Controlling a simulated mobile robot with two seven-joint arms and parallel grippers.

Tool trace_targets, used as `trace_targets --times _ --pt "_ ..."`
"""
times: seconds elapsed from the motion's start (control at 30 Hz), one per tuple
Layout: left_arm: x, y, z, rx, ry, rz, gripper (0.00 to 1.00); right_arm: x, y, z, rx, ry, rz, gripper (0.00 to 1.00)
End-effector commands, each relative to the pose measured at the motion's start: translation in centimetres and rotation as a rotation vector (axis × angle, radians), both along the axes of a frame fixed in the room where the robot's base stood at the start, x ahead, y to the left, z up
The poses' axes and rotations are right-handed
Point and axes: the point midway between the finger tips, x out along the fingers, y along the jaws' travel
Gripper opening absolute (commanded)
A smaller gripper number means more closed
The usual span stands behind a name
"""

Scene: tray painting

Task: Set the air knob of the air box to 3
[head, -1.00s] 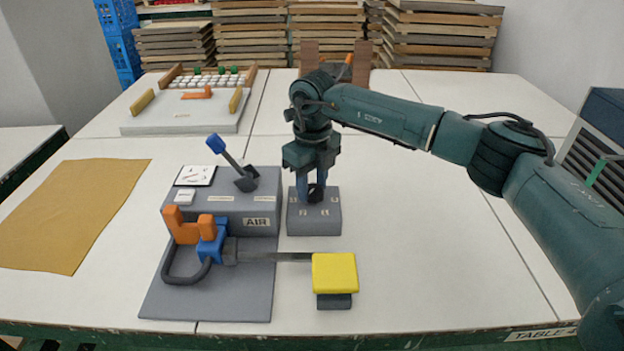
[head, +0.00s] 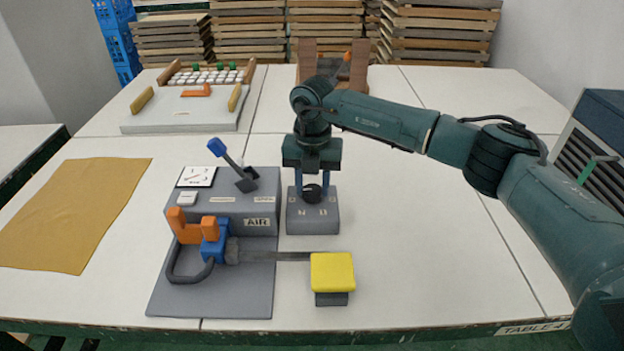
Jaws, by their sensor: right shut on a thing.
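The air box (head: 262,205) is a grey unit labelled AIR, with a blue-tipped lever (head: 229,162) and a white dial gauge (head: 196,177) on top. Against its right side stands a lower grey block (head: 313,222) with small light marks on top, too small to read. A dark round air knob (head: 312,194) sits on this block. My right gripper (head: 312,189) points straight down and is shut on the knob, one blue finger on each side. The knob's pointer and setting cannot be made out. My left gripper is not in view.
An orange and blue tool (head: 212,240) with a hose rests on the grey base, its bar reaching to a yellow pad (head: 332,271). A tan sheet (head: 70,214) lies at left. A white tray (head: 182,114) stands behind. The table's right side is bare under my arm.

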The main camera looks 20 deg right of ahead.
Motion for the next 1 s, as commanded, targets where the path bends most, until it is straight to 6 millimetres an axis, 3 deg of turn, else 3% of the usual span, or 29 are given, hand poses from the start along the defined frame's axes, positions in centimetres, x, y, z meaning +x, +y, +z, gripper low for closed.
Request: trace_targets --times 0.3,0.87,0.9,1.0 --pt "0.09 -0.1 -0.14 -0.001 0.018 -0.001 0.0 -0.05 -0.07 0.05 -0.001 0.001 -0.128 0.14" --pt "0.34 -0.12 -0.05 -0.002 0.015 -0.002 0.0 -0.06 -0.06 -0.02 -0.001 0.001 -0.157 0.14" --pt "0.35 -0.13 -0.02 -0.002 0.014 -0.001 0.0 -0.06 -0.06 -0.02 -0.001 0.001 -0.157 0.39" --pt "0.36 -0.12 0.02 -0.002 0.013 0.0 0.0 -0.05 -0.06 -0.02 0.0 0.001 -0.156 0.47"
